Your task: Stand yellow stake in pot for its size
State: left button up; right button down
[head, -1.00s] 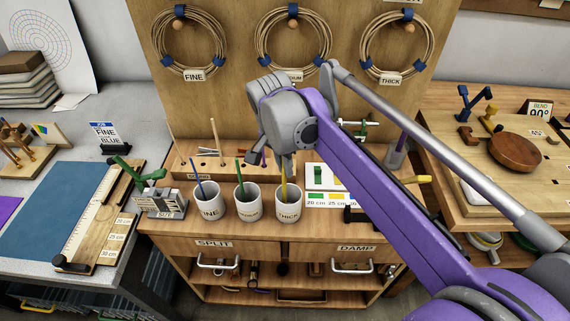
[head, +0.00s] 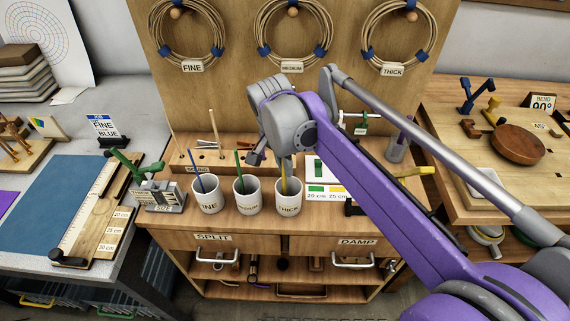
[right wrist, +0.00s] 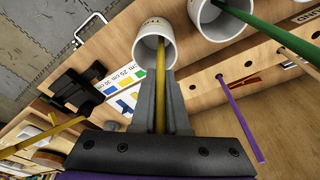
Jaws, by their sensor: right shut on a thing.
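The yellow stake (head: 284,182) is held by my right gripper (head: 284,162) over the white pot labelled THICK (head: 288,208). In the right wrist view, the yellow stake (right wrist: 160,62) runs from between the fingers (right wrist: 160,88) into the mouth of the pot (right wrist: 143,52). Its lower end is inside, and I cannot see whether it touches the bottom. The middle pot (head: 246,206) holds a green stake (head: 239,168), and the pot labelled FINE (head: 208,205) holds a blue stake (head: 199,180). My left gripper is not in view.
A wooden rack (head: 185,160) stands behind the pots, below the panel of cane coils (head: 292,40). A colour and length chart (head: 325,192) lies right of the pots. A purple stake (right wrist: 243,125) also shows in the right wrist view. A size gauge (head: 160,197) stands at the left.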

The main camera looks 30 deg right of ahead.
jog(key=shift+f+b, duration=0.45)
jog(key=shift+f, duration=0.35)
jog(key=c, duration=0.8)
grip_release()
jog(key=shift+c, duration=0.2)
notch_tip(320, 180, up, 11)
jog(key=a+p, duration=0.1)
jog(key=shift+s+a+f, duration=0.15)
jog(key=shift+s+a, duration=0.2)
jog(key=shift+a, duration=0.05)
jog(key=s+a+f+n+t+y+p, duration=0.1)
jog(key=s+a+f+n+t+p, duration=0.1)
jog(key=s+f+n, duration=0.5)
jog(key=s+a+f+n+t+p, duration=0.2)
jog(key=s+a+f+n+p, duration=0.1)
jog(key=s+f+n+p, duration=0.2)
notch_tip(320, 180, down, 3)
jog(key=s+n, duration=0.1)
jog(key=s, duration=0.2)
jog(key=shift+a+r+n+t+y, duration=0.15)
jog(key=shift+n+t+y, duration=0.15)
jog(key=shift+n+y, duration=0.1)
